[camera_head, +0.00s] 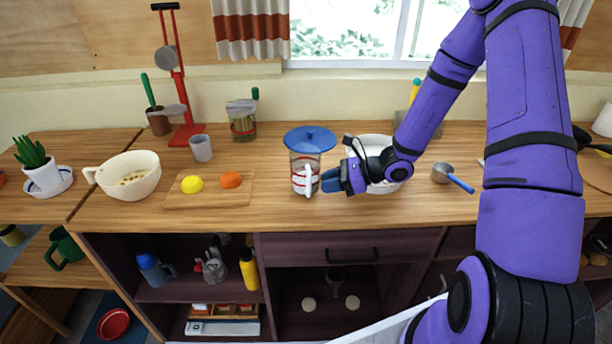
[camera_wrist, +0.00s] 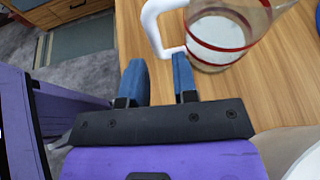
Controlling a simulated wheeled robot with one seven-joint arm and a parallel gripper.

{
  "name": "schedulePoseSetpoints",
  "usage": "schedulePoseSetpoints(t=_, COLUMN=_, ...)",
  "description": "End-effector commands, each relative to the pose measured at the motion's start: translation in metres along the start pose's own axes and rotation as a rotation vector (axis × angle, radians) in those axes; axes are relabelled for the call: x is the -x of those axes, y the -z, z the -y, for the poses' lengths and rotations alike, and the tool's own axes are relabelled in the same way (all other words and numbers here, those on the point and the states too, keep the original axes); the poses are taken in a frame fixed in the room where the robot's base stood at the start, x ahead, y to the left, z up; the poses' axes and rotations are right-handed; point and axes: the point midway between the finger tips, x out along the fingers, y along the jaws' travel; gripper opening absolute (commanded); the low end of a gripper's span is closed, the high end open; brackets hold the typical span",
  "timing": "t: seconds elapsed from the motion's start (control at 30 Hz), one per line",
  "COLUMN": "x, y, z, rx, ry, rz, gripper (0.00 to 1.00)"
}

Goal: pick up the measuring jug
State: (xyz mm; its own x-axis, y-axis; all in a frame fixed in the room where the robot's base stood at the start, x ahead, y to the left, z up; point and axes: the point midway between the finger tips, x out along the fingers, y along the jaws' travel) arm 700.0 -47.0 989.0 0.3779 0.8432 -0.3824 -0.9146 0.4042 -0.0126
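The measuring jug (camera_head: 299,175) is clear with red bands and a white handle, and stands upright on the wooden counter near its front edge. It also shows at the top of the wrist view (camera_wrist: 218,32), partly cut off, with its white handle (camera_wrist: 152,22) towards my gripper. My gripper (camera_head: 326,181) is just right of the jug in the head view. In the wrist view its two blue fingers (camera_wrist: 160,70) are apart with nothing between them. The handle's lower end lies just beyond the fingertips; I cannot tell whether it touches the right one.
A blue lid-like disc (camera_head: 310,138) shows over or just behind the jug. A white bowl (camera_head: 383,186) stands behind my gripper. A board (camera_head: 208,199) with a lemon and an orange lies left. The counter directly left of the jug is clear.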

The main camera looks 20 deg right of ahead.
Motion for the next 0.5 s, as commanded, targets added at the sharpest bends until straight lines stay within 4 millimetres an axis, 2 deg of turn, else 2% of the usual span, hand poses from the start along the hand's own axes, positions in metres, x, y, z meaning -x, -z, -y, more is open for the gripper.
schedulePoseSetpoints(t=0.23, x=-0.017, y=0.001, z=-0.001, rx=0.0, ry=-0.001, rz=0.001, gripper=0.27)
schedulePoseSetpoints(t=0.5, x=-0.053, y=0.004, z=-0.004, rx=0.002, ry=-0.003, rz=0.0, gripper=0.27)
